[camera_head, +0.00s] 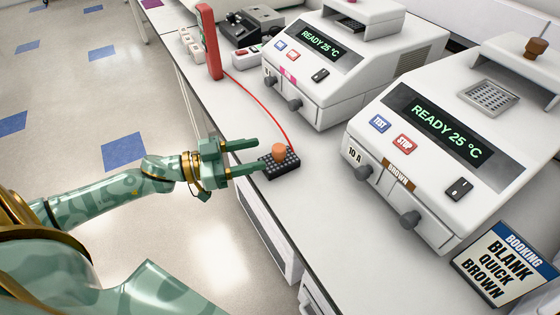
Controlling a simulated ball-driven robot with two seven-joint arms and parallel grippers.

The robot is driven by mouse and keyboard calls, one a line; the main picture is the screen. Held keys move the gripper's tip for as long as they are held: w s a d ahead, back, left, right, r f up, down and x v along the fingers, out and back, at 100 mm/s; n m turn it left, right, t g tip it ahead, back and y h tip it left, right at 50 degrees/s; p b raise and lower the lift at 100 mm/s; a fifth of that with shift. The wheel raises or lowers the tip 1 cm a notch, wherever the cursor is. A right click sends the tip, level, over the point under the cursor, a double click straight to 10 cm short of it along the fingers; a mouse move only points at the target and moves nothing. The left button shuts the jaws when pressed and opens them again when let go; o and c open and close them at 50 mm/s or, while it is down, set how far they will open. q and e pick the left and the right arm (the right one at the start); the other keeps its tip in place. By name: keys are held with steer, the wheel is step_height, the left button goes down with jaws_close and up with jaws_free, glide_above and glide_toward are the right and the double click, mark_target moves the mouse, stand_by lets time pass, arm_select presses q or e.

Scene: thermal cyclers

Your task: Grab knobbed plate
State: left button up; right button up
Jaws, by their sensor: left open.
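The knobbed plate (284,171) is a small dark plate with rows of wells and an orange knob on top. It lies on the light bench near its front edge. My left gripper (262,157) comes in from the left, with its fingers spread and pointing right at the plate. One finger shows at the plate's far side and the other near its left edge. The fingers appear apart from the knob; whether they touch the plate I cannot tell. My right gripper is not in view.
Two white thermal cyclers (345,62) and (452,140) stand behind the plate, both reading READY 25 °C. A red upright handset (209,42) has a red cord running towards the plate. A booking sign (503,262) stands at right. Bench space right of the plate is clear.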

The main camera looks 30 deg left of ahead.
mark_target(279, 147)
arm_select(q)
steer(key=b+x, duration=0.1)
steer(key=x, duration=0.5)
steer(key=shift+w+d, duration=0.1)
steer(key=shift+d, duration=0.3)
steer(key=c, duration=1.1)
